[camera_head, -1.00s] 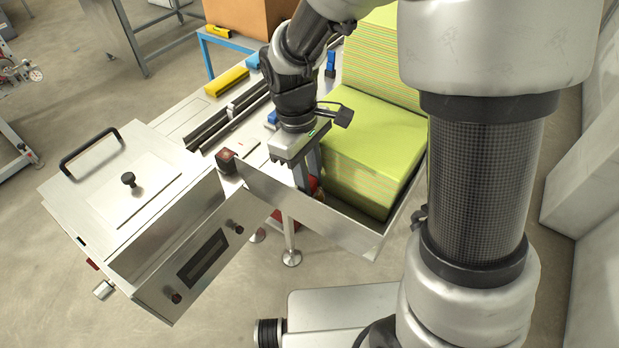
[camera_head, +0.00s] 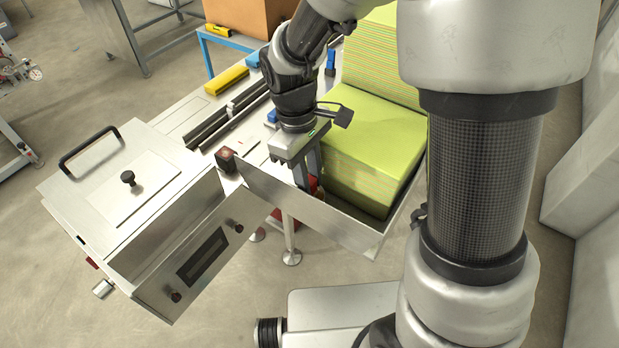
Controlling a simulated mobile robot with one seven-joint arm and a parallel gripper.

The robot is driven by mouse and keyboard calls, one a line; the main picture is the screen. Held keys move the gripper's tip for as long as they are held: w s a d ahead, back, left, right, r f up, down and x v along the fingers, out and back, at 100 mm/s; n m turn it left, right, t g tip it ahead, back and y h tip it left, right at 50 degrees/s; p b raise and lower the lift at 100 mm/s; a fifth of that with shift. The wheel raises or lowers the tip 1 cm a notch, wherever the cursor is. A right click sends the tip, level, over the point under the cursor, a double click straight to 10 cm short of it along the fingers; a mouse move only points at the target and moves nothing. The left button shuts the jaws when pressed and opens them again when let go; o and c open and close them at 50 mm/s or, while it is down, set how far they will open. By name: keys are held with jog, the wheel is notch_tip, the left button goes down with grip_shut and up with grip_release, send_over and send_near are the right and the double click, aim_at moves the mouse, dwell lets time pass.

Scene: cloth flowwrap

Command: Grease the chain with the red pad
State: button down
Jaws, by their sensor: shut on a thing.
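My gripper (camera_head: 307,176) points down inside the near end of the metal tray, in front of the green stack. It is shut on the red pad (camera_head: 318,188), of which only a small red part shows beside the fingers. The rest of the pad is hidden by the fingers and the tray wall. Long dark parallel strips (camera_head: 222,122) run along the table to the left of my gripper. I cannot tell whether the chain lies in them.
Green-yellow cloth stacks (camera_head: 375,130) fill the tray (camera_head: 290,205) right of my gripper. A metal box with a black handle (camera_head: 90,150) stands at left. A small dark red block (camera_head: 226,158) sits near the strips. Yellow (camera_head: 226,80) and blue (camera_head: 331,64) items lie farther back.

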dwell(0.4)
jog(key=shift+r+p, duration=2.55)
jog(key=shift+r, duration=0.9)
jog(key=shift+r, duration=0.1)
